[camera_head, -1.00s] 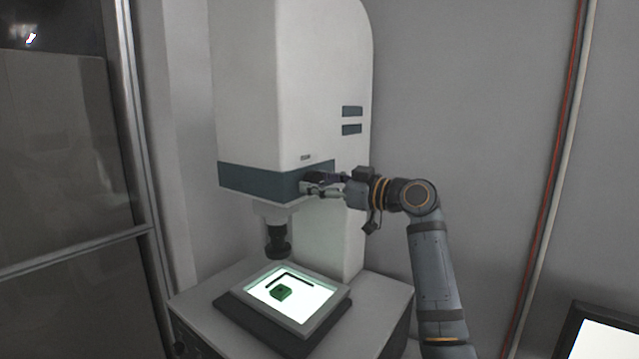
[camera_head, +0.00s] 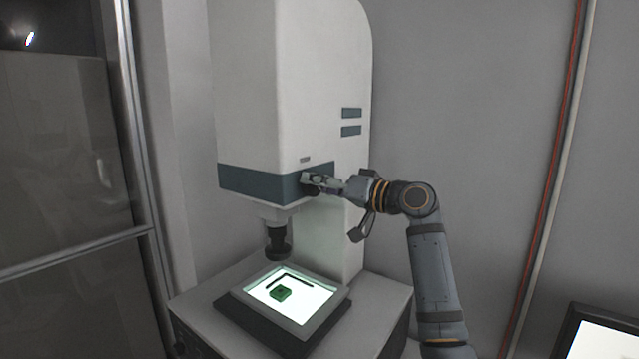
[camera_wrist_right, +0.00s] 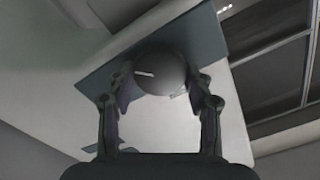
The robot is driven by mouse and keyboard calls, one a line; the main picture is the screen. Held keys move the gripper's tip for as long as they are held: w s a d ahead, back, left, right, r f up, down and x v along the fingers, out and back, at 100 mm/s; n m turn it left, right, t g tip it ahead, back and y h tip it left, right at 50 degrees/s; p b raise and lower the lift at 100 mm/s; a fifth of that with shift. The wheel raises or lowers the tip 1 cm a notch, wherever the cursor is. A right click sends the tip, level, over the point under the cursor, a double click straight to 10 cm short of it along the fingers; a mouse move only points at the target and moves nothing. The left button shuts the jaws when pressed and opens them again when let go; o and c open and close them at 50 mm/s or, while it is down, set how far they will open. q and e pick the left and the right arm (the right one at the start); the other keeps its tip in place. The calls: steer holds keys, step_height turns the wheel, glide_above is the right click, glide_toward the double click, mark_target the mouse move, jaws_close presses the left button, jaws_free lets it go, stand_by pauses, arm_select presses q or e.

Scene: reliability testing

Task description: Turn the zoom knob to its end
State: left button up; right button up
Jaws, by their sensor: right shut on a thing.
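The zoom knob (camera_wrist_right: 160,72) is a dark round knob with a pale line mark, on the blue-grey band of the measuring machine. It shows in the right wrist view between the fingers of my right gripper (camera_wrist_right: 160,95). In the head view my right gripper (camera_head: 318,183) is at the side of the band (camera_head: 250,183) and hides most of the knob. It is shut on the knob, one finger on each side. The pale line points left and slightly up in the wrist view. My left gripper is not in view.
The white machine body (camera_head: 290,80) rises above the knob. Below it, the dark lens (camera_head: 278,243) hangs over a lit stage (camera_head: 316,318) bearing a green block (camera_head: 280,294) and a black angle piece. A screen (camera_head: 600,335) stands at lower right. The wall side is clear.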

steer(key=m+p, duration=0.8)
steer(key=m, duration=0.7)
steer(key=shift+w+f+p, duration=0.1)
steer(key=shift+p, duration=0.3)
steer(key=shift+f+m, duration=0.1)
steer(key=shift+m, duration=0.2)
steer(key=o, duration=1.2)
steer(key=shift+d, duration=0.1)
